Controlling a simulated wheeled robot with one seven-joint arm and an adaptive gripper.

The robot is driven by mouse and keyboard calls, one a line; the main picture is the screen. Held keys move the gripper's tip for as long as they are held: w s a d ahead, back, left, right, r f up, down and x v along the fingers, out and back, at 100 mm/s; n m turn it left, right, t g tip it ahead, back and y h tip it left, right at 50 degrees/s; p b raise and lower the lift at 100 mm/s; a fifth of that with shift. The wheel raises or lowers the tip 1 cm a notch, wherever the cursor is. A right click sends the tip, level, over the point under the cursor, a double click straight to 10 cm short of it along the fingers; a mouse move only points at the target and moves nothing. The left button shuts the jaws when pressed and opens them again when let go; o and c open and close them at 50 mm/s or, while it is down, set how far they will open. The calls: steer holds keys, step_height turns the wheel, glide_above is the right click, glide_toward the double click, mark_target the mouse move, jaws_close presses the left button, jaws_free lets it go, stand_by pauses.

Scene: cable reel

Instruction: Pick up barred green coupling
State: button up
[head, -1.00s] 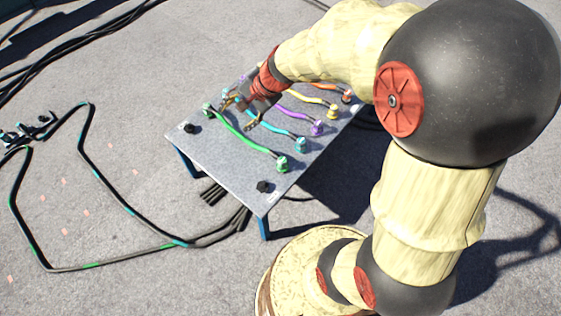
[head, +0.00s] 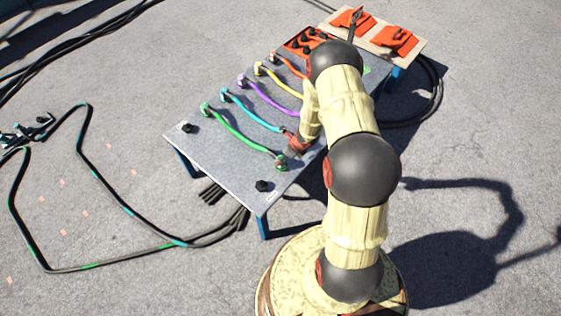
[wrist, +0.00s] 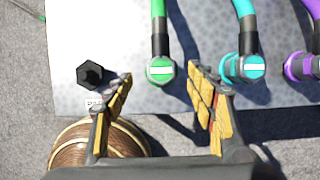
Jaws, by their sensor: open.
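The green coupling (head: 281,164) at the near end of the green cable sits close to the near edge of the grey table (head: 225,160). In the wrist view the green coupling (wrist: 161,71) has a white bar on its round face and a black sleeve behind it. My gripper (wrist: 160,78) is open, one finger on either side of the coupling, with a gap to each finger and nothing held. In the head view my gripper (head: 287,157) is right by the coupling and partly hidden by my arm.
A cyan coupling (wrist: 248,68) sits just right of the right finger, and a purple coupling (wrist: 303,66) lies further right. A black knob (wrist: 90,74) stands left of the left finger. An orange tray (head: 303,42) is at the table's far end.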

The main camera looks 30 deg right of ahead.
steer(key=b+x, duration=0.2)
steer(key=x, duration=0.4)
steer(key=shift+w+d, duration=0.1)
steer(key=shift+w, duration=0.05)
steer(key=shift+c, duration=1.2)
steer(key=c, duration=1.1)
steer(key=shift+r, duration=0.1)
steer(key=shift+c, duration=0.2)
